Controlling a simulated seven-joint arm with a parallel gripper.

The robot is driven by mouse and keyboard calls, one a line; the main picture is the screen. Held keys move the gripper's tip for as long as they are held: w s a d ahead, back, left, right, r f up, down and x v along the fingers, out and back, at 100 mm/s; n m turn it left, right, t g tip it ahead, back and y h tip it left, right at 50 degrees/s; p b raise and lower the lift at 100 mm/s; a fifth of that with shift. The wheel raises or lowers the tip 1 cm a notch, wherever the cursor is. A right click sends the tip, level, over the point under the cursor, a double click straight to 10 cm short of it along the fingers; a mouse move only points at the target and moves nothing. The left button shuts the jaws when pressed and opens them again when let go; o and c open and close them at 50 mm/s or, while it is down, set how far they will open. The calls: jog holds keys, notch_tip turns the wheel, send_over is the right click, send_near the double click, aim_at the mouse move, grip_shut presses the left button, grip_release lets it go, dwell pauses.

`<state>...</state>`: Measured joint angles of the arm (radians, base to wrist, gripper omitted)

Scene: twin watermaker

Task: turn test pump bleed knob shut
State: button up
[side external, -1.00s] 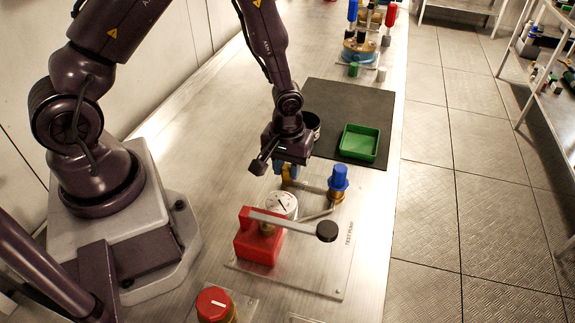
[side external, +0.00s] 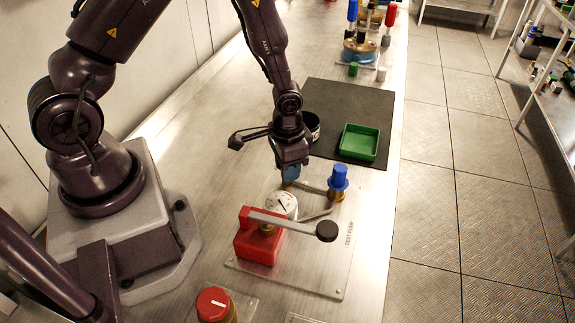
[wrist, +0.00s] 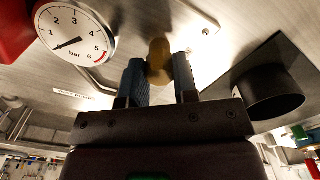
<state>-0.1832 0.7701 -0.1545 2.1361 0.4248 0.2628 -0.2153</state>
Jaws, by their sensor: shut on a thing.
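The test pump has a red body (side external: 258,248), a grey lever with a black ball end (side external: 326,231) and a round white gauge (side external: 281,205). The gauge also shows in the wrist view (wrist: 75,33), its needle toward the low end. My gripper (side external: 290,177) points down behind the gauge. In the wrist view its blue fingers (wrist: 160,80) are shut on the brass bleed knob (wrist: 159,55). In the side view, fingers and wrist hide most of this knob. A blue-capped brass fitting (side external: 338,178) stands to the right, apart from my gripper.
A green tray (side external: 360,143) lies on a dark mat (side external: 320,92) behind the pump. A black cup (side external: 312,125) stands close behind my wrist and shows in the wrist view (wrist: 272,92). A red knob (side external: 213,303) is at the front. Bare bench lies left of the pump.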

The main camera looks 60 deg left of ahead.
jog(key=m, duration=0.3)
jog(key=shift+s+m, duration=0.1)
jog(key=shift+m, duration=2.1)
jog(key=o, duration=0.9)
jog(key=shift+r, duration=0.1)
notch_tip(320, 180, up, 13)
jog(key=shift+f, duration=0.1)
